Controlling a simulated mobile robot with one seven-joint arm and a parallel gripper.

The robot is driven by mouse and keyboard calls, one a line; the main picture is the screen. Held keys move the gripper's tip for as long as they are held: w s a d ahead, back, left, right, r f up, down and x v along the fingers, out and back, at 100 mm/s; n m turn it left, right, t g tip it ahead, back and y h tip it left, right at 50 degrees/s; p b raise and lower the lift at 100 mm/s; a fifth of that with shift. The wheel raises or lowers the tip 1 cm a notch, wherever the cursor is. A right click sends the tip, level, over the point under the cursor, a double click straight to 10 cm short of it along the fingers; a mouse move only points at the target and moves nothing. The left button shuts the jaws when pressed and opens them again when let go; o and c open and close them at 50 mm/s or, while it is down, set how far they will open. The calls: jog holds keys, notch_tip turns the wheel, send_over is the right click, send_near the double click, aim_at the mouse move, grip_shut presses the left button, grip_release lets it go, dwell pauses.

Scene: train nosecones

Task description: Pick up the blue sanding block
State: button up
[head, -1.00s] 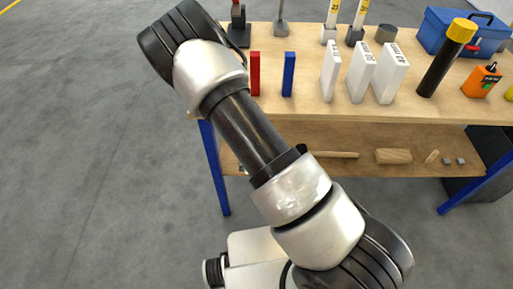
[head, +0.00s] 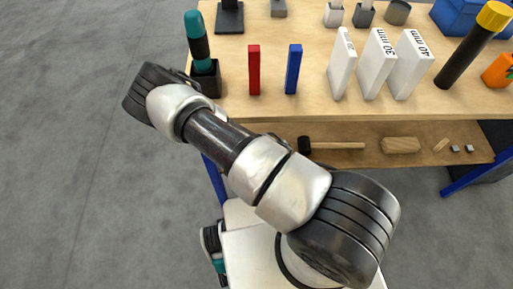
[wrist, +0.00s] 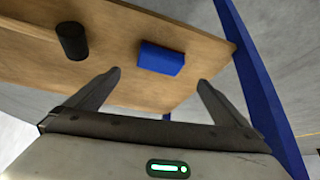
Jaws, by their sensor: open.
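A blue block (wrist: 161,58), which looks like the sanding block, lies on a wooden surface in the wrist view. This seems to be the bench's lower shelf (head: 350,156), near a blue leg. My gripper (wrist: 160,82) is open and empty, its two fingers spread on either side below the block in the picture, with a gap to it. In the head view my arm covers the left part of the lower shelf, and neither my gripper nor this block shows there. A different, upright narrow blue piece (head: 293,69) stands on the bench top.
A black cylinder (wrist: 72,42), probably the mallet head (head: 304,145), lies left of the block in the wrist view. A blue bench leg (wrist: 258,80) stands close on the right. A wooden block (head: 401,145) lies farther along the shelf. The bench top (head: 270,106) overhangs it.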

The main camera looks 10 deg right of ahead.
jog(key=b+x, duration=0.1)
jog(key=x, duration=0.6)
jog(key=shift+f, duration=0.15)
jog(key=x, duration=0.2)
jog(key=b+x, duration=0.1)
jog(key=x, duration=0.1)
jog(key=b+x, duration=0.1)
jog(key=x, duration=0.1)
jog(key=shift+w, duration=0.5)
jog(key=c, duration=0.9)
